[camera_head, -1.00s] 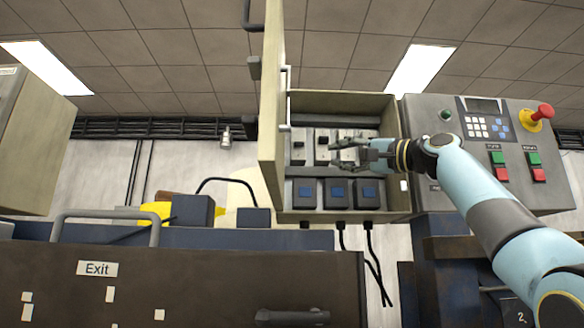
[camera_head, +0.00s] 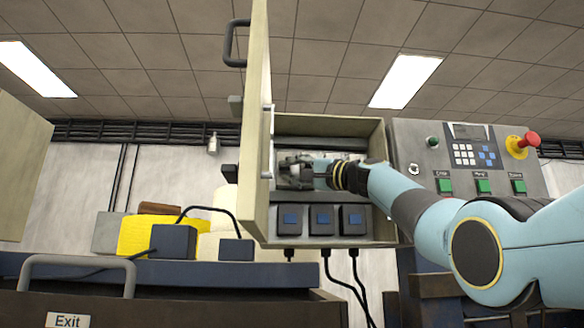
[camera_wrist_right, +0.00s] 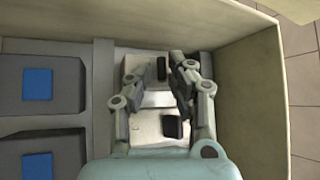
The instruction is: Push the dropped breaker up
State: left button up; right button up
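The open breaker box (camera_head: 378,138) is at the centre of the head view. My right gripper (camera_head: 303,173) reaches into it from the right and covers most of the breaker row there. In the right wrist view, the gripper (camera_wrist_right: 155,88) has its two fingers apart over the pale breakers, with nothing seen between them in its grip. One breaker's black lever (camera_wrist_right: 162,68) and another breaker's black lever (camera_wrist_right: 173,127) show between the fingers, the second slightly further right. I cannot tell which breaker is dropped, or whether a finger touches a lever. My left gripper is out of view.
The box door (camera_head: 255,120) stands open on the left, close to the gripper. Blue-faced blocks (camera_head: 321,218) sit in a row below the breakers. A control panel (camera_head: 470,165) with a red knob (camera_head: 530,139) is at the right. Black cables hang below the box.

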jog(key=shift+c, duration=0.2)
jog(key=shift+s, duration=0.15)
jog(key=shift+c, duration=1.3)
grip_shut()
jog(key=shift+r+m+h+p, duration=0.3)
jog(key=shift+h+p, duration=0.1)
jog(key=shift+m+h, duration=0.3)
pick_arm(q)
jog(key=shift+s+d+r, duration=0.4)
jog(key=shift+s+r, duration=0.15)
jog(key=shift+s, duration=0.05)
